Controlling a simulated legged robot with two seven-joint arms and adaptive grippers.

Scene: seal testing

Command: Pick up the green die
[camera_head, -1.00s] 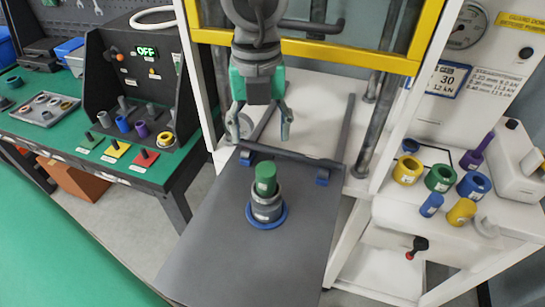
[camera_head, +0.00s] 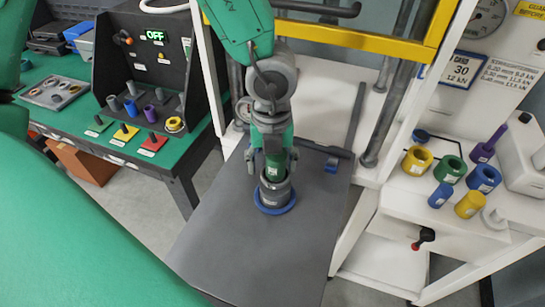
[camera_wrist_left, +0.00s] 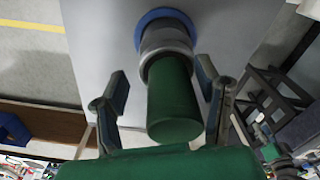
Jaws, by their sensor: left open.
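The green die (camera_head: 276,166) is a green cylinder standing upright in a grey ring (camera_head: 275,194). The ring sits on a blue base ring (camera_head: 262,208) on the dark grey plate. In the left wrist view the green die (camera_wrist_left: 174,103) rises out of the grey ring (camera_wrist_left: 166,41), with the blue ring (camera_wrist_left: 165,14) around it. My left gripper (camera_head: 271,172) is open over the die. Its fingers (camera_wrist_left: 163,90) stand on either side of the die in the left wrist view, with a gap on the left and little visible gap on the right. My right gripper is not in view.
The dark grey plate (camera_head: 230,250) is clear around the rings. A yellow-edged press frame (camera_head: 350,38) stands behind. A white shelf at right holds coloured rings and cylinders, including a yellow ring (camera_head: 417,160). A green bench (camera_head: 80,125) with a control box is at left.

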